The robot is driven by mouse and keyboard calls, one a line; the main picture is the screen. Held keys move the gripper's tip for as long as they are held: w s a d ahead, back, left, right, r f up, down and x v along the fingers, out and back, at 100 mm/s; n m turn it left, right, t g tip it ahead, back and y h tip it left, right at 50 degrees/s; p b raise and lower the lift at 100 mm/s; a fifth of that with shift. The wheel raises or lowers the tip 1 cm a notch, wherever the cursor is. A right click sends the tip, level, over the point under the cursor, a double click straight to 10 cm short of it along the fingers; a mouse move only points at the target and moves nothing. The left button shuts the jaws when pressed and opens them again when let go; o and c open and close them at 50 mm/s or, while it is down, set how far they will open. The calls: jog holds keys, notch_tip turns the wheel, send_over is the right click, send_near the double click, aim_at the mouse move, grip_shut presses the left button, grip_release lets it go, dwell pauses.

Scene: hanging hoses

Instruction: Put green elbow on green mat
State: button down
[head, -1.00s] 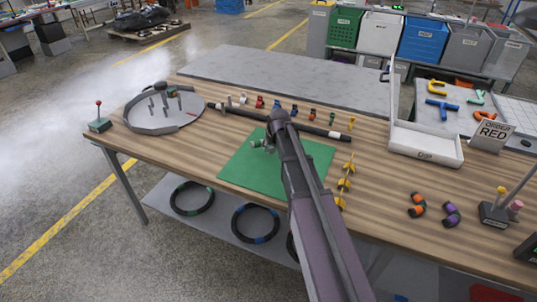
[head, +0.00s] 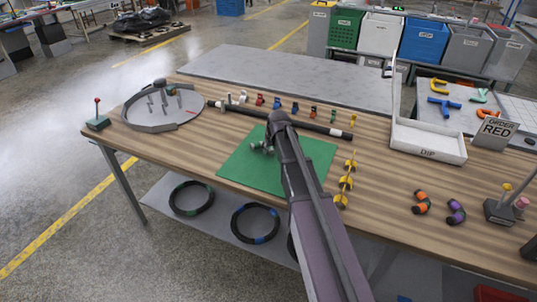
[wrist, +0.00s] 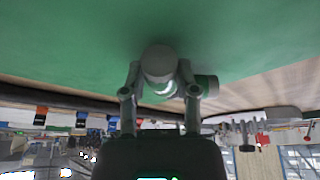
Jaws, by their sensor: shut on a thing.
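The green mat (head: 232,165) lies flat on the wooden table near its front edge. My gripper (head: 262,147) is low over the mat's upper middle. In the wrist view my gripper (wrist: 161,92) is shut on a short elbow (wrist: 158,62), which looks greyish with a green tint between the fingers. One end of it faces the camera and the other points right. The mat (wrist: 70,45) fills the background close behind it. In the head view the elbow is tiny and mostly merged with the gripper. I cannot tell whether it touches the mat.
A long black hose (head: 310,126) lies behind the mat, with several coloured clips beyond it. A yellow clip stand (head: 347,180) is right of the mat. Orange (head: 422,202) and purple (head: 456,212) elbows lie farther right. A white DIP tray (head: 430,146) and round grey tray (head: 140,123) flank the area.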

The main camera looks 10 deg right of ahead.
jog(key=shift+f, duration=0.5)
jog(key=shift+c, duration=1.9)
grip_release()
jog(key=shift+r, duration=0.1)
jog(key=shift+r, duration=0.1)
jog(key=p+v, duration=1.1)
jog(key=v, duration=0.1)
jog(key=shift+s, duration=0.1)
jog(key=s+a+f+m+g, duration=0.1)
jog(key=s+a+g, duration=0.2)
jog(key=s, duration=2)
jog(key=shift+s+f+m+g+h, duration=0.15)
jog(key=shift+s+m+g+h, duration=0.2)
jog(key=shift+g, duration=0.35)
jog(key=shift+w, duration=0.1)
